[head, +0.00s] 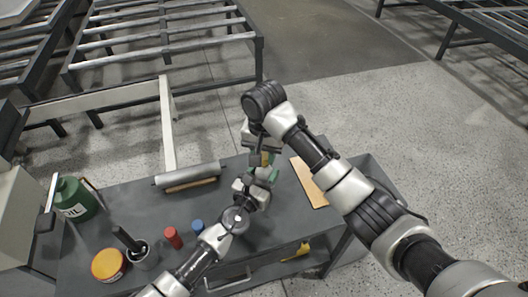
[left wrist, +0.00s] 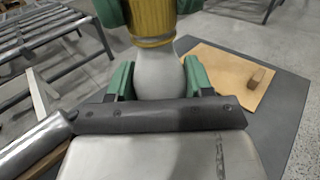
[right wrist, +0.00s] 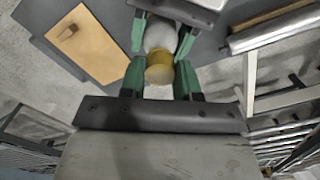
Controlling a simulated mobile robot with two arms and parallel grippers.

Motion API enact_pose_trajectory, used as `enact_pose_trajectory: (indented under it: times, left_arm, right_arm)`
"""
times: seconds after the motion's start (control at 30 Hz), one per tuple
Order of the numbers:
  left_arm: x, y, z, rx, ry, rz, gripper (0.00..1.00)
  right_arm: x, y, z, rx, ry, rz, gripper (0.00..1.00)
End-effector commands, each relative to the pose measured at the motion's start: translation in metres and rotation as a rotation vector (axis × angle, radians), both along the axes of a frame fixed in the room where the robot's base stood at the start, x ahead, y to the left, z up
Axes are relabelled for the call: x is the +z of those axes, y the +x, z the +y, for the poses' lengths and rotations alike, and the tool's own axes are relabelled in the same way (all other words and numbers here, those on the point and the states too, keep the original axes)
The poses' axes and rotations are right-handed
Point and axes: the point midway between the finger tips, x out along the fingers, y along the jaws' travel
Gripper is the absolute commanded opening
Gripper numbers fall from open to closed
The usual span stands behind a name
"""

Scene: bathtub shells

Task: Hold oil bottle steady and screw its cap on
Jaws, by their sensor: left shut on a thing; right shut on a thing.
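The oil bottle (left wrist: 160,76) is pale grey-white, with a narrowing neck. My left gripper (left wrist: 160,80) is shut on its body with green fingers on both sides; this grip also shows in the head view (head: 262,176). The yellow cap (left wrist: 152,22) sits at the bottle's neck, in line with it; I cannot tell how far it is threaded. My right gripper (right wrist: 160,78) is shut on the cap from above, close over my left gripper. The cap (right wrist: 159,68) and bottle (right wrist: 160,38) also show in the right wrist view. In the head view the grippers hide most of the bottle.
The dark workbench (head: 135,208) holds a green OIL can (head: 75,200), an orange-lidded tin (head: 108,265), a red cylinder (head: 173,238), a blue one (head: 197,227) and a grey roller (head: 188,174). A tan board (head: 308,182) lies right of the grippers.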

Motion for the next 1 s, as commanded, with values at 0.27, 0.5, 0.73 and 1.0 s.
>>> enact_pose_trajectory:
  times: [0.27, 0.5, 0.73, 1.0]
  left_arm:
    - [-0.0010, -0.0008, -0.0002, -0.001, 0.001, 0.002, 0.00]
    - [-0.0011, -0.0006, 0.0000, -0.001, 0.001, 0.002, 0.00]
    - [-0.0011, -0.0005, 0.0001, 0.000, 0.001, 0.002, 0.00]
    - [-0.0012, -0.0004, 0.0004, 0.000, 0.001, 0.002, 0.00]
  right_arm:
    - [0.0001, -0.0008, 0.0027, -0.767, 0.007, 0.006, 0.10]
    - [-0.0002, 0.0005, -0.0003, -1.334, -0.002, 0.000, 0.10]
    - [-0.0006, 0.0006, -0.0005, -1.798, -0.002, -0.002, 0.10]
    - [-0.0007, 0.0007, -0.0005, -1.913, -0.002, -0.002, 0.36]
